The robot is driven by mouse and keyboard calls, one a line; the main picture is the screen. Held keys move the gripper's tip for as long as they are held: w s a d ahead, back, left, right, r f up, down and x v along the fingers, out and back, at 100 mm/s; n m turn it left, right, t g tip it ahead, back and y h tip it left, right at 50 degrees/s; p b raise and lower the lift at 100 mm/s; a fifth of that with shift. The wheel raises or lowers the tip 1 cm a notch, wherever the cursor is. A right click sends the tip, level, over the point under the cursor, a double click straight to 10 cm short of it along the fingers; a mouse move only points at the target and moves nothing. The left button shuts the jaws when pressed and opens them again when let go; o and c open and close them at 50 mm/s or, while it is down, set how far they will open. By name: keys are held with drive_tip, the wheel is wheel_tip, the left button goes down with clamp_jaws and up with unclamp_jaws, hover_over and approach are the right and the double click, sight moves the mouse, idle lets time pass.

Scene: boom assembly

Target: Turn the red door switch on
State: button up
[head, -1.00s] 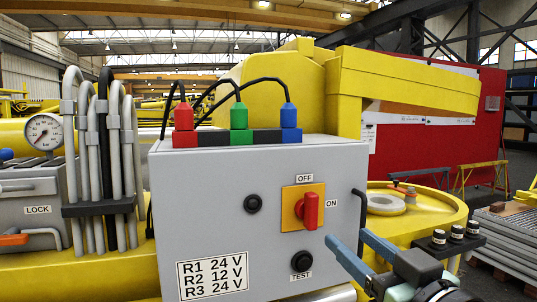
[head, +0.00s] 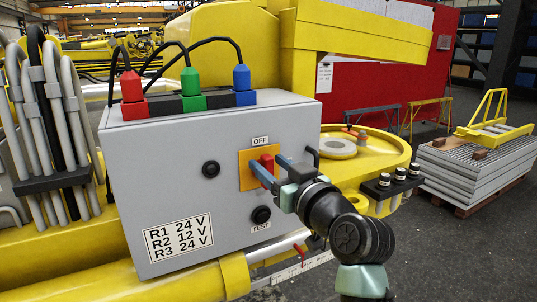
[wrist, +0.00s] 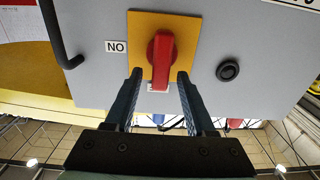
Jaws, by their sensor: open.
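The red door switch (head: 267,162) sits on a yellow plate (head: 246,170) on the front of the grey control box. The OFF label (head: 260,141) is above it. In the wrist view, which is upside down, the red handle (wrist: 161,62) points down toward a mostly hidden label, so it stands upright at OFF. The ON label (wrist: 116,47) is to the side. My gripper (head: 270,168) is open at the switch. In the wrist view its fingertips (wrist: 160,75) stand one on each side of the handle's end, with visible gaps.
The grey control box (head: 150,155) also carries a black button (head: 211,169), a TEST button (head: 261,214) and red, green and blue plugs on top. A black bar handle (wrist: 60,35) sticks out beside the switch. Grey hoses (head: 70,130) stand at the left.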

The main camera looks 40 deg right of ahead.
drive_tip(key=shift+w+d, duration=0.1)
drive_tip(key=shift+w, duration=0.5)
clamp_jaws()
